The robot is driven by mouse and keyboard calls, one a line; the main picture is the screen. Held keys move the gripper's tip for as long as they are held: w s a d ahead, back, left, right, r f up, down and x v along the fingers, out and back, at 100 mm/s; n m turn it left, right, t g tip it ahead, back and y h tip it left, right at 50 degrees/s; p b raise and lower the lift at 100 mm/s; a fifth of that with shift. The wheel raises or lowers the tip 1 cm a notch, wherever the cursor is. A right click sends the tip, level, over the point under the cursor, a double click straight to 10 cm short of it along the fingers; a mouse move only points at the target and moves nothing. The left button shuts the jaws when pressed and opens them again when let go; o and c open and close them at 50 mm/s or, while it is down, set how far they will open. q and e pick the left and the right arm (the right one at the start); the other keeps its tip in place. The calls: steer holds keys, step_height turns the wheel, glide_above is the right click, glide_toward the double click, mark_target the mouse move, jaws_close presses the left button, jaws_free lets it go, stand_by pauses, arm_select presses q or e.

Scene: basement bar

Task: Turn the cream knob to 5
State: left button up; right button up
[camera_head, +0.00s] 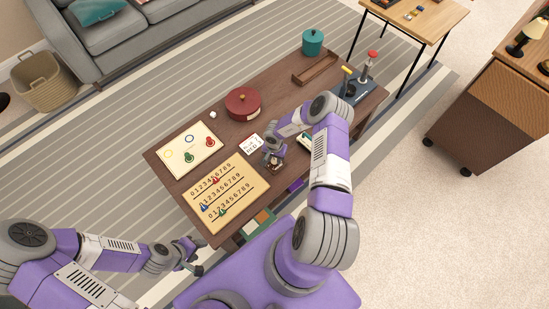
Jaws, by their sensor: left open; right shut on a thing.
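My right gripper (274,163) points down at the near middle of the brown wooden table (225,125). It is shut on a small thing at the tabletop. Its fingers and wrist mostly hide that thing, and I cannot make out whether it is the cream knob. No cream knob shows clearly elsewhere. A white card (251,143) with dark marks lies just left of this gripper. My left gripper (194,258) is open and empty, low beside the table's near left corner.
A number board (235,192) with small coloured markers and a cream board (190,149) with rings and pegs lie on the left. A red lidded pot (243,102), wooden tray (315,69), teal canister (312,42) and red-topped lever device (360,84) stand farther back.

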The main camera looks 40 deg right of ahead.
mark_target(274, 160)
steer(key=m, duration=0.4)
steer(key=shift+m, duration=0.4)
steer(key=m, duration=0.4)
steer(key=shift+a+m, duration=0.1)
steer(key=shift+m, duration=0.2)
stand_by(0.3)
steer(key=o, duration=1)
steer(key=shift+o, duration=0.2)
step_height(274, 160, up, 8)
steer(key=p, duration=0.3)
steer(key=shift+f, duration=0.2)
